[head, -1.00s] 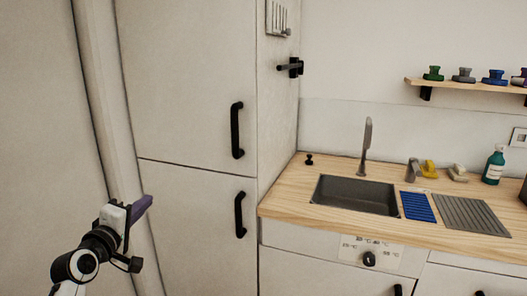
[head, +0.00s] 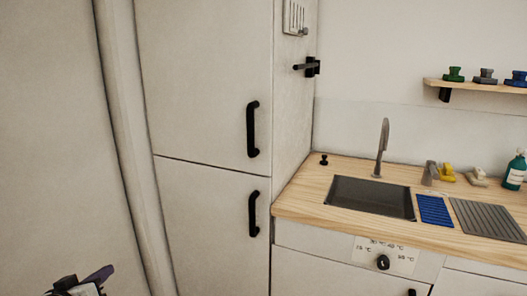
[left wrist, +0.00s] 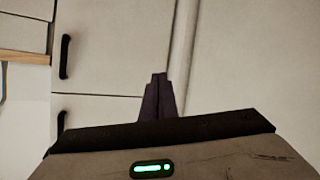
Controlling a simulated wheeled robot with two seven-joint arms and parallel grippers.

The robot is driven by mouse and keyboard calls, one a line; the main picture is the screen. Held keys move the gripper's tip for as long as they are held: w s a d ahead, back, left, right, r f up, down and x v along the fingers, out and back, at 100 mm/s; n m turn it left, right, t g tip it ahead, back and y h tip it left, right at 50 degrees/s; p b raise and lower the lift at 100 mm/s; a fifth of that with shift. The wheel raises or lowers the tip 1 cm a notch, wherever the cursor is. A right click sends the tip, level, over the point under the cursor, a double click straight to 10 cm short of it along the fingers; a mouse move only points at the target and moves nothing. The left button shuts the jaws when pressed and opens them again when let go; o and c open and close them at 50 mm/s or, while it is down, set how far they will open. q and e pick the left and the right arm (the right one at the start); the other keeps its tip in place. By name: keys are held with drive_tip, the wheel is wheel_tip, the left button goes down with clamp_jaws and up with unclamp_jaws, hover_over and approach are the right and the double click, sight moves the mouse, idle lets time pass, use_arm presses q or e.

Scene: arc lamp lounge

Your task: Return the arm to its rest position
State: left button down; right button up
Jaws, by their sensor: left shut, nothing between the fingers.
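My left gripper (head: 104,273) shows at the bottom left edge of the head view, mostly cut off by the frame. In the left wrist view its dark purple fingers (left wrist: 157,98) are together with nothing between them. They stand clear in front of the pale tall cabinet (left wrist: 115,75). My right gripper is in neither view.
The tall cabinet (head: 205,80) has a black upper handle (head: 253,129) and a lower handle (head: 254,213). To its right is a wooden counter (head: 300,198) with a sink (head: 368,197), a faucet (head: 382,148) and a blue mat (head: 434,210). A shelf (head: 470,87) hangs above.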

use_arm(q)
drive_tip(key=s+d+f+m+g+h, duration=0.15)
drive_tip(key=s+d+f+m, duration=0.3)
drive_tip(key=s+f, duration=0.45)
drive_tip(key=s+d+f+m+g, duration=0.3)
drive_tip(key=s+d+f, duration=0.25)
drive_tip(key=s, duration=0.55)
drive_tip(key=s+d+f+m+g+h, duration=0.1)
drive_tip(key=s+d+f+m+g, duration=0.2)
drive_tip(key=s+f, duration=0.6)
drive_tip(key=s+d+r+n+t, duration=0.1)
drive_tip(key=d+n, duration=0.3)
drive_tip(key=d, duration=0.9)
drive_tip(key=shift+s+d+t+h, duration=0.2)
drive_tip(key=shift+t+h, duration=0.25)
drive_tip(key=shift+t, duration=0.2)
